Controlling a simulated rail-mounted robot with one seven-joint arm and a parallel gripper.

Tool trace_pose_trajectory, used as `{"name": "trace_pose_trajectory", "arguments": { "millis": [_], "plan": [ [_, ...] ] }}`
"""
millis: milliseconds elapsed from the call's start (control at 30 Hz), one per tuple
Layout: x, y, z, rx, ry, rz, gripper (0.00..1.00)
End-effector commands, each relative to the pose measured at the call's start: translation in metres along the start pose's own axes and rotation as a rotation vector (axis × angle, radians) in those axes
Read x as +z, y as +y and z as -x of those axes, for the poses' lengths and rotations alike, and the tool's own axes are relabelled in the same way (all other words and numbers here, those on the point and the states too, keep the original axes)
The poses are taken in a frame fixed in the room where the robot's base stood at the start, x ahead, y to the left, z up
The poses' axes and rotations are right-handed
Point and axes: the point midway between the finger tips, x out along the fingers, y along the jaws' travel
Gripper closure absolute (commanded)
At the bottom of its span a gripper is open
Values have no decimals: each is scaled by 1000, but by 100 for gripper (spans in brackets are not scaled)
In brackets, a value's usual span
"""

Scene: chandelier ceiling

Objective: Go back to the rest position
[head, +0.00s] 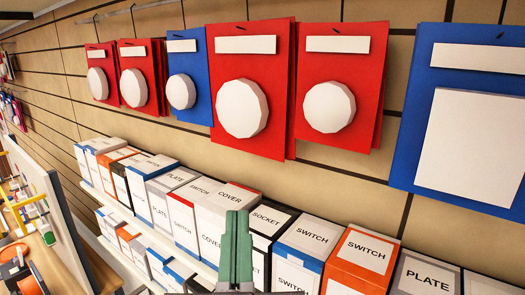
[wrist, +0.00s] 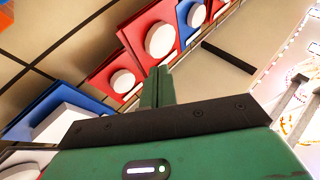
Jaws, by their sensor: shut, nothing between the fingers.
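My gripper (head: 236,250) is green and shows at the bottom middle of the head view, in front of the shelf of boxes. Its two fingers are together with nothing between them. In the wrist view my gripper (wrist: 158,85) points toward the slatted wall, and its fingers are shut. It appears apart from the hanging packs and holds nothing. How far its tips are from the boxes behind it I cannot tell.
Red packs (head: 252,90) and blue packs (head: 459,120) with white discs or panels hang on the slatted wall (head: 170,135). Below, boxes labelled SWITCH (head: 308,236), PLATE and COVER fill a shelf. A panel (head: 55,205) and coloured items stand at left.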

Motion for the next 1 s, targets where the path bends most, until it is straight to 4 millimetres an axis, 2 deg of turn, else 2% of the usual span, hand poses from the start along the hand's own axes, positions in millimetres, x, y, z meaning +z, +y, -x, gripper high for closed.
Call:
{"name": "trace_pose_trajectory", "arguments": {
  "millis": [33, 100, 200, 1000],
  "plan": [
    [-24, 10, 8, 15, 57, 5, 100],
    [-47, 17, 19, 25, 117, 8, 100],
    [-63, 21, 27, 31, 161, 12, 100],
    [-65, 22, 29, 32, 169, 12, 100]
  ]
}}
